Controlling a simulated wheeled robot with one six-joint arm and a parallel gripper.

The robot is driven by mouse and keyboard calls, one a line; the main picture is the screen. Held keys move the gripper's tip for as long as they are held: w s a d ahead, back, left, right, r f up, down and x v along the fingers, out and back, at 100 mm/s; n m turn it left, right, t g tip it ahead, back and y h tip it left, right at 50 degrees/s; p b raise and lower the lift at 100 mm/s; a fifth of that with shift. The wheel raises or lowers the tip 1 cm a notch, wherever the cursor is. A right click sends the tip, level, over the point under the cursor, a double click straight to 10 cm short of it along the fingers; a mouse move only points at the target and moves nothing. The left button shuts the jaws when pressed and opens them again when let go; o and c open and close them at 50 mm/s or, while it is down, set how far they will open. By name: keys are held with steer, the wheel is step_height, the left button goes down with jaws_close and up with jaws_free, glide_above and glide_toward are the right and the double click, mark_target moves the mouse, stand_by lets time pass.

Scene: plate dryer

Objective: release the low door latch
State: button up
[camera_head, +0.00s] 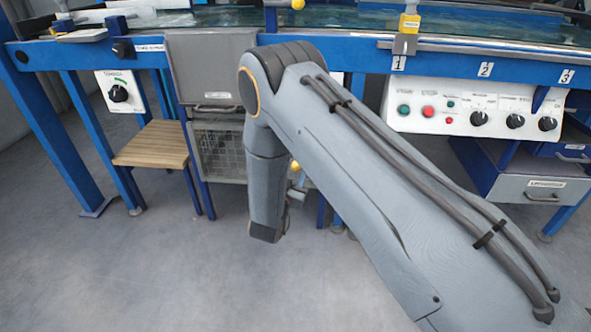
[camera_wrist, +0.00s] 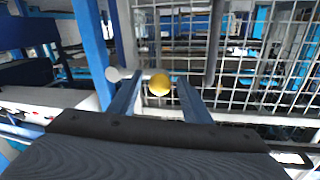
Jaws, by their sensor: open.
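The low latch shows as a round yellow knob (camera_wrist: 160,84) in front of the wire mesh door (camera_wrist: 245,60) in the wrist view. My gripper (camera_wrist: 159,79) is open, with one blue-grey finger on each side of the knob. I cannot tell whether either finger touches it. In the head view the low yellow knob (camera_head: 295,167) shows just beside my wrist, and the mesh door (camera_head: 218,152) is partly hidden behind my arm.
A blue post (camera_wrist: 92,50) and a pale round end (camera_wrist: 113,74) stand left of the knob. A wooden stool (camera_head: 152,146) is left of the mesh door. A control panel (camera_head: 470,108) and drawer (camera_head: 527,190) are at right. The floor (camera_head: 180,270) in front is clear.

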steer(key=shift+w+d, duration=0.1)
steer(key=shift+w, duration=0.3)
jaws_close()
steer(key=shift+r, duration=0.1)
